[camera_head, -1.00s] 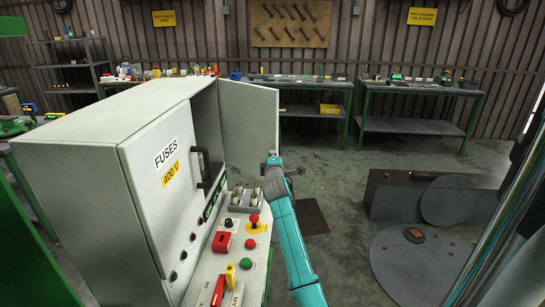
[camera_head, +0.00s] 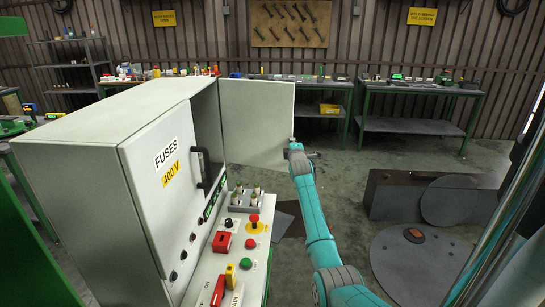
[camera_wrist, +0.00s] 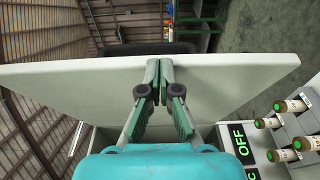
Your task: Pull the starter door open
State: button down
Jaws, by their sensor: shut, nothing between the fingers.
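The starter door (camera_head: 256,122) is a plain light grey panel. It stands swung open at the far end of the grey cabinet (camera_head: 85,180), showing a dark gap beside the fuse front. In the wrist view the door (camera_wrist: 225,85) spans most of the picture as a pale slab. My gripper (camera_wrist: 163,68) is shut and empty, with its green fingers together against or just in front of the door's face near its edge. I cannot tell whether they touch. In the head view my arm's end is beside the door's lower right edge, and the fingers are hidden.
The fuse door (camera_head: 165,165) with its black handle is closed. Below it is a sloped control panel (camera_head: 206,267) with buttons and switches, and fuses in a grey holder (camera_head: 245,206). Green-legged workbenches (camera_head: 420,126) stand at the back. Open floor lies right of the door.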

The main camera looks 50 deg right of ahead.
jog(key=shift+w+d, duration=0.25)
jog(key=shift+d, duration=0.4)
jog(key=shift+w+d, duration=0.2)
jog(key=shift+d, duration=0.4)
jog(key=shift+w+d, duration=0.25)
jog(key=shift+d, duration=0.4)
jog(key=shift+a, duration=0.1)
